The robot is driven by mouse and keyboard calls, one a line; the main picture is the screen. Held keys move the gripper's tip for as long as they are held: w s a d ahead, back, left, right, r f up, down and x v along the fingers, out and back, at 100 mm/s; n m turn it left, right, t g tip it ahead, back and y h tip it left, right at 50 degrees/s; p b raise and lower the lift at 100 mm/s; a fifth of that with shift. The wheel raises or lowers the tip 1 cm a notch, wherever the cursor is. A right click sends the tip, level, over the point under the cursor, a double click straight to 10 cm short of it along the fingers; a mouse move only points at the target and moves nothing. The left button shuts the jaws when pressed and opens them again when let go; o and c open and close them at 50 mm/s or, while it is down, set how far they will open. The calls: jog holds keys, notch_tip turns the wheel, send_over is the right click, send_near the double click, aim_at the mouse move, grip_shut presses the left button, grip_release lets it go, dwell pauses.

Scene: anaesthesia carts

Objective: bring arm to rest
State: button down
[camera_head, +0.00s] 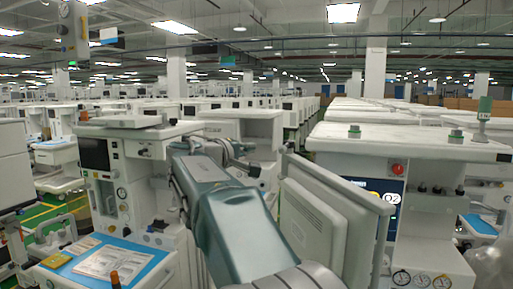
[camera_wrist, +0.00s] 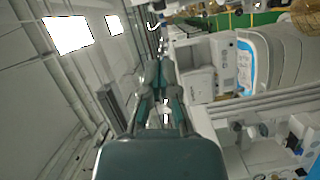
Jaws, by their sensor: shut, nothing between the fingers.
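My gripper (camera_wrist: 161,70) shows in the wrist view, its dark green fingers together and empty, pointing away from the camera. In the head view my grey-green arm (camera_head: 240,230) rises from the bottom centre and leans up and left between the carts. I cannot make out the fingertips clearly in the head view. No object of the task shows in my gripper.
A white anaesthesia cart (camera_head: 135,141) with a blue worktop (camera_head: 55,267) stands close on the left. A pale monitor panel (camera_head: 310,215) stands close to my arm's right. Another cart (camera_head: 420,140) with a red knob (camera_head: 397,169) is at right. Many carts fill the hall behind.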

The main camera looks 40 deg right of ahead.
jog(key=s+a+f+t+y, duration=0.1)
jog(key=s+a+f+y, duration=0.4)
jog(key=a+f, duration=0.5)
jog(key=s+a+f+t+y, duration=0.1)
jog(key=s+a+f+y, duration=0.5)
jog(key=s+a+f, duration=0.2)
jog(key=s+a+f+t+y, duration=0.1)
jog(key=s+a+f+y, duration=0.5)
jog(key=a+f, duration=0.6)
jog(key=s+a, duration=0.1)
jog(key=a, duration=0.2)
jog(key=shift+s+n, duration=0.15)
jog(key=shift+n, duration=0.15)
jog(key=shift+d, duration=0.1)
